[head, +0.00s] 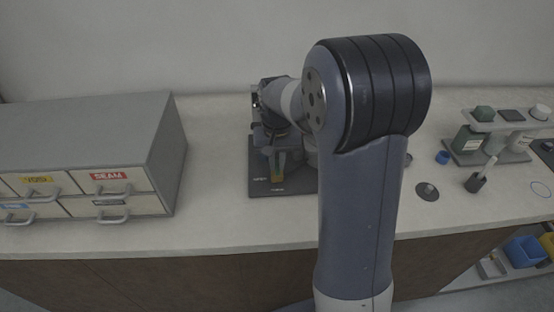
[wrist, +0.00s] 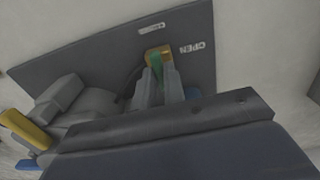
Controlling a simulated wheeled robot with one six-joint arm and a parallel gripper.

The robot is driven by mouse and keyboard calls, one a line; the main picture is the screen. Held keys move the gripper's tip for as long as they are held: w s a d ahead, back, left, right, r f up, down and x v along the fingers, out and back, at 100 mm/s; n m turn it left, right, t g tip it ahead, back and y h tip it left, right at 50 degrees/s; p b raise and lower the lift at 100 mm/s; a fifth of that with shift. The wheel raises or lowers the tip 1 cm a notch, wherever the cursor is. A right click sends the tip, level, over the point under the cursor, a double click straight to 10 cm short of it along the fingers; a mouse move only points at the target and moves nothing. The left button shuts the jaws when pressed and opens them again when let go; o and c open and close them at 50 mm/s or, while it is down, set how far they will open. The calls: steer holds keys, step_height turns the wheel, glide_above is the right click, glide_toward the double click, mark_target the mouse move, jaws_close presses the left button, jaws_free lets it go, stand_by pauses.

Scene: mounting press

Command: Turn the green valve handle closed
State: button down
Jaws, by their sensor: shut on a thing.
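The green valve handle (wrist: 156,66) sits between my gripper's fingers (wrist: 160,85) in the wrist view, with a brass-coloured end (wrist: 158,51) showing just past the fingertips. My gripper is shut on it. The word OPEN is on a label (wrist: 192,47) to the right of the handle. A second label (wrist: 151,28) above is too small to read. In the head view the green handle (head: 280,163) shows as a small strip over the dark base plate (head: 272,183). My arm hides much of the press there.
A grey drawer cabinet (head: 150,135) with labelled drawers stands at the left. On the right are a bottle rack (head: 490,155), a dark round piece (head: 427,191) and a small dark holder (head: 475,183). The counter between cabinet and plate is clear. A yellow part (wrist: 25,130) shows at left in the wrist view.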

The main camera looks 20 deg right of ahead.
mark_target(277, 165)
stand_by(0.4)
steer(key=c, duration=1.5)
jaws_free()
steer(key=shift+r, duration=0.1)
step_height(277, 165, up, 11)
steer(key=shift+f, duration=0.2)
step_height(277, 165, down, 11)
steer(key=shift+r, duration=0.1)
